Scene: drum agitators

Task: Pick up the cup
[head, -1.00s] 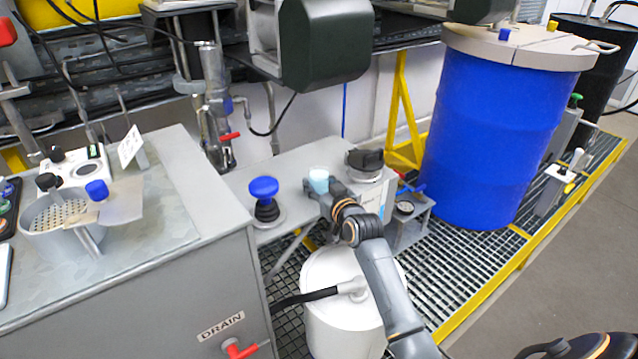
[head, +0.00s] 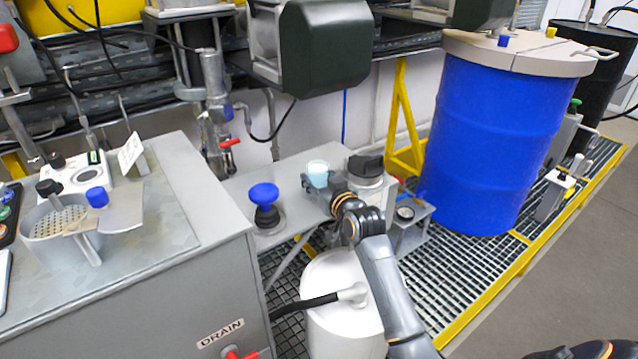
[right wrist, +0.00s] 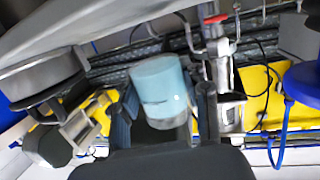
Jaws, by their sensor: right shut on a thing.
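The cup (head: 318,174) is small and light blue with a pale rim. It is upright over the grey bench, between the blue knob and the grey canister with the dark lid. My right gripper (head: 324,184) is shut on it, and the arm reaches in from the lower right. In the right wrist view the cup (right wrist: 160,90) sits between the two dark fingers of my right gripper (right wrist: 164,108). My left gripper is not in view.
A blue mushroom-shaped knob (head: 264,196) stands on the bench (head: 240,187) left of the cup. The canister (head: 366,186) is close on the right. A dark green motor housing (head: 325,45) hangs above. A white drum (head: 342,305) stands below, and a big blue drum (head: 495,145) to the right.

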